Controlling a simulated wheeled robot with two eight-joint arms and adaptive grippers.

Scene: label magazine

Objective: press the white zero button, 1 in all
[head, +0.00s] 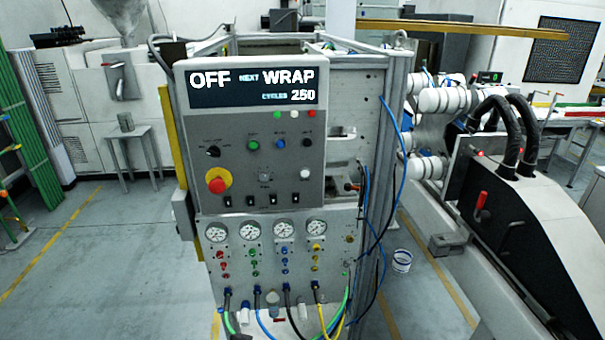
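A grey control panel (262,190) stands upright in the middle of the head view. A round white button (305,174) is at its right side, below a row of green, blue and black buttons; I take it for the zero button, but its label is too small to read. The display (253,87) at the panel's top reads OFF, NEXT WRAP, CYCLES 250. Neither of my grippers is in view, and nothing covers the white button.
A red emergency stop (216,184) on a yellow disc and a black selector knob (213,151) are at the panel's left. Several gauges (251,230) and hoses are below. Blue cables (398,135) hang at the right. Floor (110,255) at the left is clear.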

